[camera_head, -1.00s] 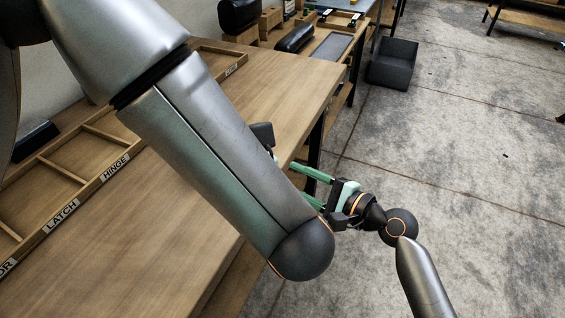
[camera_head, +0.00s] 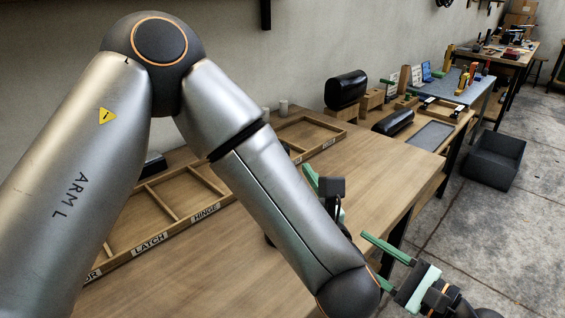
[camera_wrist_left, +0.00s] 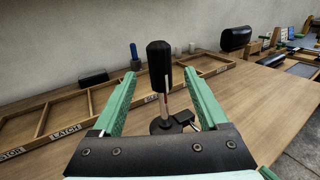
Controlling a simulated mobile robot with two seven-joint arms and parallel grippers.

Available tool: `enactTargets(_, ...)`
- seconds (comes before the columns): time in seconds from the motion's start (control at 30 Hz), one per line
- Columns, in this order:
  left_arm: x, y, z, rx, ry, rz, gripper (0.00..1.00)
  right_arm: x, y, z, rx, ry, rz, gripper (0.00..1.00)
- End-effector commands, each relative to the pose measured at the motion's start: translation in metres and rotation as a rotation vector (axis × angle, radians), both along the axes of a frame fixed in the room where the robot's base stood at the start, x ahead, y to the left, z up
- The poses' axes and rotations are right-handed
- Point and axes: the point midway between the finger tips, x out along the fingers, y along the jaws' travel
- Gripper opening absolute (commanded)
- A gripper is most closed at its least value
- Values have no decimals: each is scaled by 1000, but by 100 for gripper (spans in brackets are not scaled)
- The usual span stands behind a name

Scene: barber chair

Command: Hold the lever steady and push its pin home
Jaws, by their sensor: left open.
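The lever (camera_wrist_left: 159,66) stands upright in the left wrist view, with a thick black grip, a thin metal stem and a dark base (camera_wrist_left: 160,126) on the workbench. My left gripper (camera_wrist_left: 160,74) is open, its green fingers to either side of the grip in the picture; no contact shows. I cannot make out the pin clearly.
A wooden compartment tray (camera_head: 178,232) with labels such as LATCH and HINGE lies along the back of the workbench (camera_head: 385,172). A dark bin (camera_head: 494,160) sits on the floor. The bench's right part is clear.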

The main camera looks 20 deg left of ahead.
Motion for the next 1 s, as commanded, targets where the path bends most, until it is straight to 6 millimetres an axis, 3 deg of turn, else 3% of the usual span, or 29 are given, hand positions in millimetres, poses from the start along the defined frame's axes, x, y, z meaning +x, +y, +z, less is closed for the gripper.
enactTargets(0.33, 35, 29, -1, -4, 2, 1, 77, 0, 0, 0, -1, 0, -1, 50)
enactTargets(0.8, 42, 35, 0, 1, -1, 0, 77, 0, 0, 0, -1, -1, -1, 50)
enactTargets(1.0, 42, 35, 0, 1, -1, 0, 56, 0, 0, 0, -1, -1, -1, 50)
